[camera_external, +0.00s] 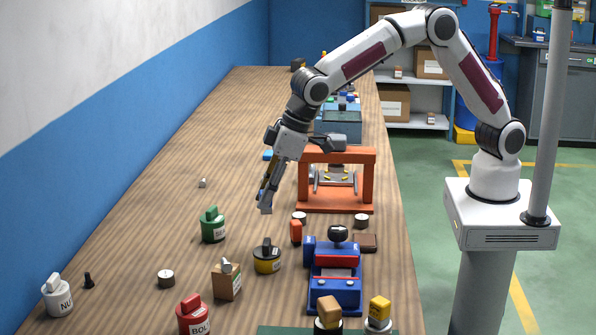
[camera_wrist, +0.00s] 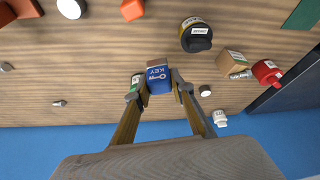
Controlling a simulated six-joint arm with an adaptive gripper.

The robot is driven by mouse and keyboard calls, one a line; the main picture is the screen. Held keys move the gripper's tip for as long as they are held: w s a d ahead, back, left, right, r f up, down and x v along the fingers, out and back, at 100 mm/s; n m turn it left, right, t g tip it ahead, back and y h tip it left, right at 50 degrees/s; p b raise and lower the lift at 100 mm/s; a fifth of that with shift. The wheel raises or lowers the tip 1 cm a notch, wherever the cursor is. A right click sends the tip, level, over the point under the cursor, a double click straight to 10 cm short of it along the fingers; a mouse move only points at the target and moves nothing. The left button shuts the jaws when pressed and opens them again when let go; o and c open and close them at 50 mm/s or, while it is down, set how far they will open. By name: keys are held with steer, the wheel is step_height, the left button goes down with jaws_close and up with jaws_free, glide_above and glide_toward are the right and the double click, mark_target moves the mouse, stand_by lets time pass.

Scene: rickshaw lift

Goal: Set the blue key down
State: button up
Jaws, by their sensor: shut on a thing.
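The blue key (camera_wrist: 159,80) is a small block with a blue face, a white key symbol and the word KEY. My gripper (camera_wrist: 158,88) is shut on it, with one finger on each side. In the external view my gripper (camera_external: 266,198) points down over the wooden table (camera_external: 160,215), left of the orange frame. The key (camera_external: 265,209) shows only as a small greyish-blue end at the fingertips there. I cannot tell whether its underside touches the table.
A green container (camera_external: 213,228) stands just in front-left, a yellow-black one (camera_external: 267,260) in front. The orange frame (camera_external: 335,207) and a blue press-like device (camera_external: 335,290) stand to the right. Table left of my gripper is mostly clear, with a small grey piece (camera_external: 202,183).

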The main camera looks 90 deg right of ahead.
steer(key=s+a+n+g+y, duration=0.1)
steer(key=a+n, duration=0.5)
steer(key=a, duration=1.2)
steer(key=shift+s+a+r+n+y, duration=0.15)
steer(key=shift+s+a+n+y, duration=0.15)
steer(key=shift+s+y, duration=0.2)
steer(key=shift+f, duration=2.5)
steer(key=shift+f, duration=0.1)
steer(key=shift+f, duration=2.45)
steer(key=shift+f, duration=0.1)
steer(key=o, duration=1)
steer(key=shift+o, duration=0.4)
